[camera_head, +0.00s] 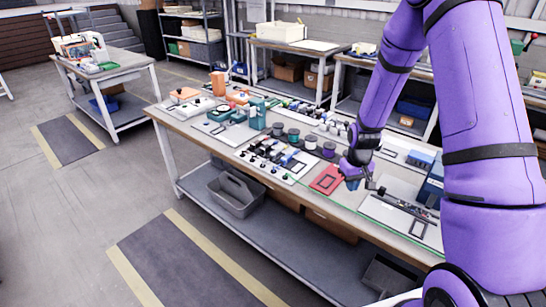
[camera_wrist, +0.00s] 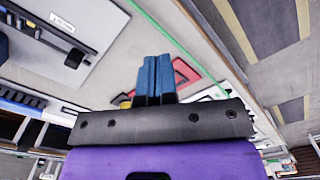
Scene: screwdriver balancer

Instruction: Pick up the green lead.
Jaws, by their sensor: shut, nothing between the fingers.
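A thin green line (camera_head: 393,221) runs along the front edge of the workbench in the head view. It also crosses the wrist view (camera_wrist: 168,34) diagonally. I cannot tell whether it is the green lead or a strip on the bench; no other clear green lead shows. My gripper (camera_head: 351,184) is above the front part of the bench, just right of a red flat tray (camera_head: 326,180). In the wrist view the two blue fingers (camera_wrist: 153,62) are together, shut and empty, with red behind them.
The workbench (camera_head: 173,118) holds several dark spools (camera_head: 293,135), small tools and boxes. A blue box (camera_head: 432,185) stands to the right of my gripper. A grey tote (camera_head: 236,193) is on the lower shelf. The floor in front is clear.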

